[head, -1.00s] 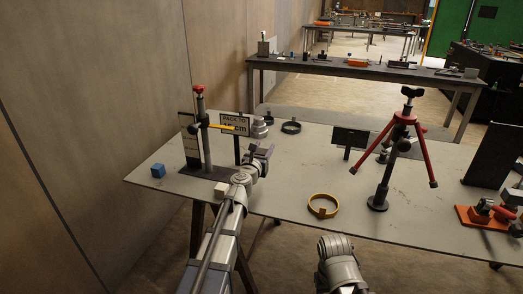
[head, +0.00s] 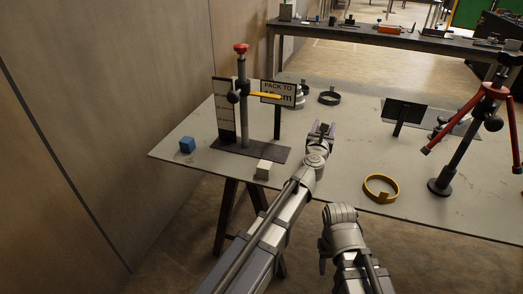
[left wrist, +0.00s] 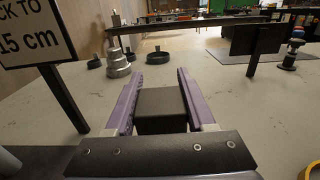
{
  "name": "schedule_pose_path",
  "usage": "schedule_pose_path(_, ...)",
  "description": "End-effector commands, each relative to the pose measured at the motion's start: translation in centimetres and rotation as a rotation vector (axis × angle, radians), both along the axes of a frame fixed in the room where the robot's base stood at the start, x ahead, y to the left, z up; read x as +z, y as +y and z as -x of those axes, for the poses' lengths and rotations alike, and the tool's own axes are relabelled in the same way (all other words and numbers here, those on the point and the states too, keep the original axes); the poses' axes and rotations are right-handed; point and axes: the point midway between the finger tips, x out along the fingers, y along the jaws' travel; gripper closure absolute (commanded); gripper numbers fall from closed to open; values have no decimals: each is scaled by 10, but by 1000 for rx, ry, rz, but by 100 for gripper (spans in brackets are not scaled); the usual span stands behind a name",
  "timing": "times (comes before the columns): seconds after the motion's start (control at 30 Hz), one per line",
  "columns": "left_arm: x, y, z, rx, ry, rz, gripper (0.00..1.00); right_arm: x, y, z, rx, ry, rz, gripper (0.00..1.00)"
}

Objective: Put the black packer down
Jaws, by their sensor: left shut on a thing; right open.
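The black packer (left wrist: 160,108) is a dark block between the purple jaws of my left gripper (left wrist: 158,92) in the left wrist view. The gripper is shut on it. In the head view my left gripper (head: 321,130) is above the grey table, right of the gauge stand (head: 243,105) and its "PACK TO" sign (head: 278,93). The packer is small and dark there. I cannot tell its clearance above the table. My right gripper (head: 338,215) is low in the head view, in front of the table's near edge, open, with its fingers hard to make out.
A white block (head: 264,169) sits by the stand's dark base plate, and a blue block (head: 187,145) is left of it. A yellow ring (head: 381,188) lies right of my left gripper. Stepped grey weights (left wrist: 117,62) and black rings (head: 329,97) stand behind. A red tripod stand (head: 490,90) is at right.

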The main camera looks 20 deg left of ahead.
Motion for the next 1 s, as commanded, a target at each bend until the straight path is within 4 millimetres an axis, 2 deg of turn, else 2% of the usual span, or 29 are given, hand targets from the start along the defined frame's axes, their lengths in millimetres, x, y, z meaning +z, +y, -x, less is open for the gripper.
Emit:
schedule_pose_path(0.13, 0, 0, 0, 2, 0, 0, 100, 0, 0, 0, 0, 0, 0, 50)
schedule_pose_path(0.23, 0, 11, 0, 3, 0, 0, 100, 0, 0, 0, 0, 0, 0, 50)
schedule_pose_path(0.7, 0, 128, -4, 5, 0, 1, 100, 0, 0, 0, 0, 0, 0, 50)
schedule_pose_path(0.83, 0, 152, -5, 4, 0, 0, 100, 0, 0, 0, 0, 0, 0, 50)
schedule_pose_path(1.0, 0, 168, -6, 2, 0, 0, 100, 0, 0, 0, 0, 0, 0, 50)
